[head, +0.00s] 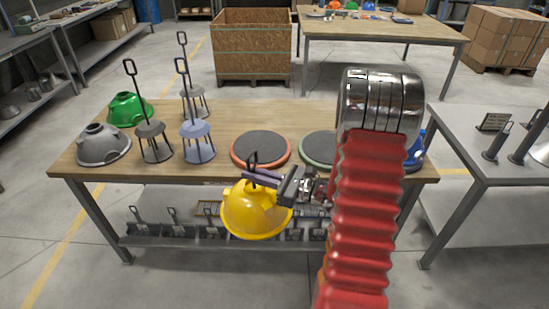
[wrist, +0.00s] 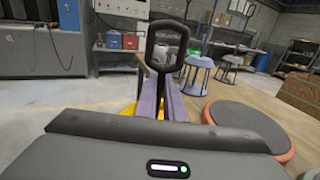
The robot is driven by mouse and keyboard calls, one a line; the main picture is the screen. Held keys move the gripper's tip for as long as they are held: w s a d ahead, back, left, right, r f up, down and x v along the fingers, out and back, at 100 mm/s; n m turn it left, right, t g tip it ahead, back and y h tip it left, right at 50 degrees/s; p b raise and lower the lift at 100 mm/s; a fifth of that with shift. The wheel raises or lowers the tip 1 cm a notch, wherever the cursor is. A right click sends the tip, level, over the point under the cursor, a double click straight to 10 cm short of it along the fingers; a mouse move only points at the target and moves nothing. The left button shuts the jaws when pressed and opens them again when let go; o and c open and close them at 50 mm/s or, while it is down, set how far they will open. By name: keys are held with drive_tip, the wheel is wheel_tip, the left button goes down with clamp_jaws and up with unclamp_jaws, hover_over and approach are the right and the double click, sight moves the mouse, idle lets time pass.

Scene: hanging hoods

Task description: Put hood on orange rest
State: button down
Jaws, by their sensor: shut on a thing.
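A yellow hood (head: 256,212) hangs from my gripper (head: 256,175) in the head view, in front of the table's front edge. My gripper is shut on the hood's black loop handle, which stands up between the purple fingers in the wrist view (wrist: 166,50). In the wrist view most of the yellow hood is hidden behind my gripper. The orange rest (head: 260,149), a dark round pad with an orange rim, lies empty on the table behind the hood. It also shows at the right of the wrist view (wrist: 248,126).
A green-rimmed rest (head: 318,147) lies right of the orange one, partly behind my arm. On the wooden table (head: 225,118) stand a grey hood (head: 103,146), a green hood (head: 128,109) and stools with tall loop handles, including a blue-grey one (head: 197,140).

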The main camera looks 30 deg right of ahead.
drive_tip(key=w+a+f+n+g+y, duration=0.2)
drive_tip(key=a+f+n+g+y, duration=0.2)
drive_tip(key=a+f, duration=0.7)
drive_tip(key=a, duration=0.4)
drive_tip(key=shift+a+y, duration=0.15)
drive_tip(key=shift+y, duration=0.15)
drive_tip(key=shift+w, duration=0.1)
